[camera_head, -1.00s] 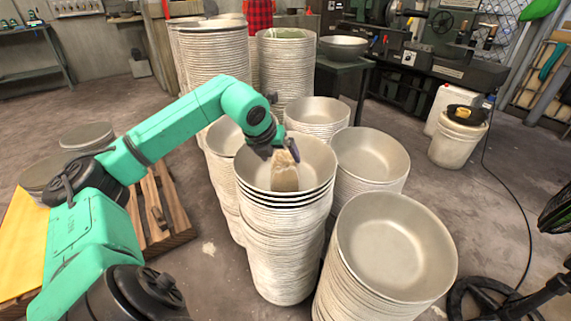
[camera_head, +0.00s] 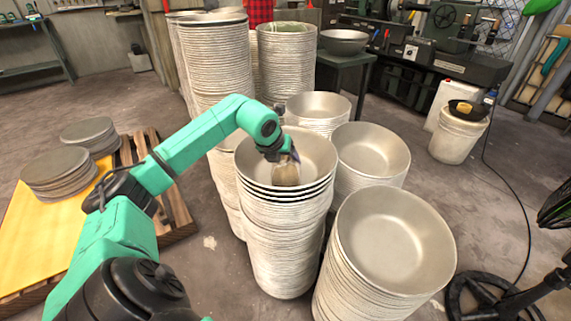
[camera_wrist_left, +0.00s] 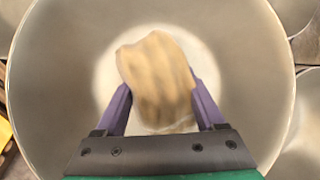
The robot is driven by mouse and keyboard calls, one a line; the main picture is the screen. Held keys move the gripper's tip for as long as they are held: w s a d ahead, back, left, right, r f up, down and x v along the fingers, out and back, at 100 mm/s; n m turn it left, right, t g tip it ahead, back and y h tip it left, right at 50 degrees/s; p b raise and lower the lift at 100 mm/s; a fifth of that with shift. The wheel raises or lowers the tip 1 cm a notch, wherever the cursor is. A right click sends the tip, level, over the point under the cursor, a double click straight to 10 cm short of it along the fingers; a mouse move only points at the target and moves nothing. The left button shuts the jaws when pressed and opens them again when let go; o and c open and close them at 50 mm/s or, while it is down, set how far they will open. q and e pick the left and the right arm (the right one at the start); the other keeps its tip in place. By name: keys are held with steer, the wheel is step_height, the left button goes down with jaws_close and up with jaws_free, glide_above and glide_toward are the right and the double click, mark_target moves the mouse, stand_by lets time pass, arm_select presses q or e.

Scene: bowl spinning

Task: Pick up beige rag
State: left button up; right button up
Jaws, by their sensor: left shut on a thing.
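The beige rag (camera_head: 286,174) is crumpled and sits inside the top bowl (camera_head: 318,150) of the middle stack. My left gripper (camera_head: 284,156) reaches down into this bowl and is shut on the rag. In the left wrist view the rag (camera_wrist_left: 158,80) lies between the two purple fingers of my left gripper (camera_wrist_left: 160,100). The bowl (camera_wrist_left: 60,60) surrounds it there. I cannot tell whether the rag touches the bowl floor. My right gripper is in neither view.
More bowl stacks stand close by: one at front right (camera_head: 395,245), one at right (camera_head: 372,152), and tall ones behind (camera_head: 212,70). A white bucket (camera_head: 455,138) stands at right. Metal discs (camera_head: 58,172) lie on a yellow board (camera_head: 40,230) at left.

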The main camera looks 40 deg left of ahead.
arm_select(q)
steer(key=shift+r, duration=0.25)
step_height(320, 180, up, 10)
steer(key=p, duration=0.3)
step_height(320, 180, up, 10)
steer(key=p, duration=0.3)
steer(key=shift+f, duration=0.25)
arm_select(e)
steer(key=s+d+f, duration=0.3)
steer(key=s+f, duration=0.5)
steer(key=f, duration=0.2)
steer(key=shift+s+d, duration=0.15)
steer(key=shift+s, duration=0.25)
